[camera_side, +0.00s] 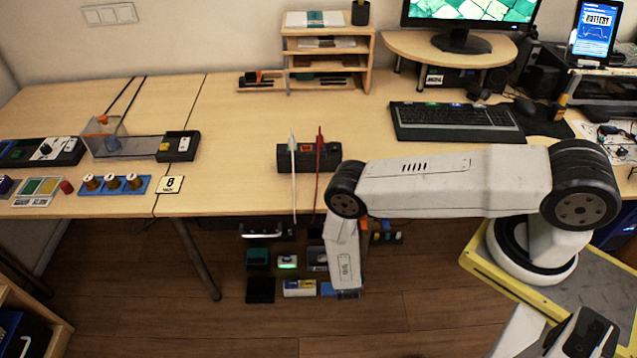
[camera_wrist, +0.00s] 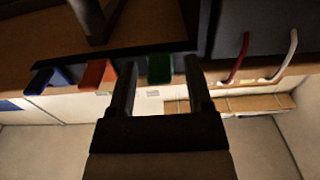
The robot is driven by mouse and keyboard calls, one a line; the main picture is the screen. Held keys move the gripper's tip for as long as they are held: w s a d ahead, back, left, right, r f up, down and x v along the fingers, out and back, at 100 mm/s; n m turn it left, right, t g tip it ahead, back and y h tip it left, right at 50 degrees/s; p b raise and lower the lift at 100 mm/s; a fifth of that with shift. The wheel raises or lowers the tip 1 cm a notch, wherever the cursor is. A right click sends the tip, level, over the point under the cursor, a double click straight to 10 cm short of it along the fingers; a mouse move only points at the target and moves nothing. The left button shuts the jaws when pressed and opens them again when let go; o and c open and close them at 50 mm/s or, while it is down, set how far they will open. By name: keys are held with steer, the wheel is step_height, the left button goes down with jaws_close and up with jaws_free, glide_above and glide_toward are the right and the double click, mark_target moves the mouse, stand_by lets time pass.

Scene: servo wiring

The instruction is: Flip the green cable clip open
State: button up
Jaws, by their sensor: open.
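The green cable clip (camera_wrist: 159,69) shows in the wrist view on a dark strip (camera_wrist: 100,60), beside an orange clip (camera_wrist: 95,75) and a blue clip (camera_wrist: 42,81). My gripper (camera_wrist: 160,78) is open, with one dark finger on each side of the green clip in the picture. I see no contact between the fingers and the clip, and depth is hard to judge. Whether its flap is shut cannot be made out. In the side view, my gripper (camera_side: 347,293) points down below the table's front edge, and I cannot make out the green clip there.
A red cable (camera_wrist: 240,58) and a white cable (camera_wrist: 286,58) are right of the fingers in the wrist view.

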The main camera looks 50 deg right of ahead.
jaws_close()
steer(key=shift+a+r+g+y, duration=0.1)
steer(key=shift+r+g+y, duration=0.05)
steer(key=shift+g+y, duration=0.15)
steer(key=shift+s+a+r+g+y, duration=0.1)
steer(key=shift+r+g+y, duration=0.15)
steer(key=shift+g+y, duration=0.3)
steer(key=shift+s+a+r+g+y, duration=0.1)
steer(key=shift+r+g+y, duration=0.15)
steer(key=shift+g+y, duration=0.3)
step_height(320, 180, up, 2)
steer(key=g+y, duration=0.4)
steer(key=shift+d+r+g+y, duration=0.1)
steer(key=shift+g+y, duration=0.3)
steer(key=shift+w+d+r+g+y, duration=0.1)
steer(key=shift+r+g+y, duration=0.15)
steer(key=shift+g+y, duration=0.35)
steer(key=shift+r+g+y, duration=0.2)
steer(key=shift+g+y, duration=0.4)
